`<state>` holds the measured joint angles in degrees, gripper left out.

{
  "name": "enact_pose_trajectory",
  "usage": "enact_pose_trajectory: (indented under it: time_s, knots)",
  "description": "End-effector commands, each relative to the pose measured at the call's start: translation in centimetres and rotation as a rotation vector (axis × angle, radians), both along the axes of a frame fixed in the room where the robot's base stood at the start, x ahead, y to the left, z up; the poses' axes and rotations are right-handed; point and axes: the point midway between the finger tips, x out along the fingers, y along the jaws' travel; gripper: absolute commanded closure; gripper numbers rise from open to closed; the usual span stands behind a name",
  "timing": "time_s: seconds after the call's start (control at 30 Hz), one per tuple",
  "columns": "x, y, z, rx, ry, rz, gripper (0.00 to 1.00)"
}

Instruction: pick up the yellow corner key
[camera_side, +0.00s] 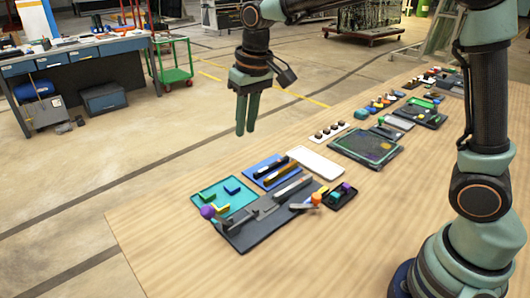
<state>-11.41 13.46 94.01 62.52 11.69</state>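A small yellow L-shaped piece (221,208), which looks like the yellow corner key, lies on the teal tray (206,194) near the table's left end. A purple ball (208,212) is close on its left and partly crowds it in this view. My gripper (246,132) hangs well above the table with its fingers pointing down. It is apart from the key, and nothing shows between the fingers. The two fingers appear close side by side, and I cannot tell how far apart they are.
A blue piece (232,187) shares the teal tray. A dark grey board (246,236) with grey parts lies directly in front. A blue tray (262,165), a white tray (315,160) and a green-edged tray (345,152) lie to the right. The wooden table's front is clear.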

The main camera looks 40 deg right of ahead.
Motion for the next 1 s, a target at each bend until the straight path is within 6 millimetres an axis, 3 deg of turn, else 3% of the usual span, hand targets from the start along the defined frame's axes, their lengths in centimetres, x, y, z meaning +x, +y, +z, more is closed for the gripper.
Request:
enact_pose_trajectory:
  time_s: [0.2,0.4,0.67,1.0]
  knots:
    - [3.7,3.9,-5.2,-0.016,0.100,0.002,0.79]
    - [5.2,6.3,-8.9,-0.029,0.154,0.000,0.79]
    - [5.5,7.0,-11.4,-0.036,0.175,-0.003,0.79]
    - [5.5,7.0,-16.5,-0.036,0.174,-0.003,0.79]
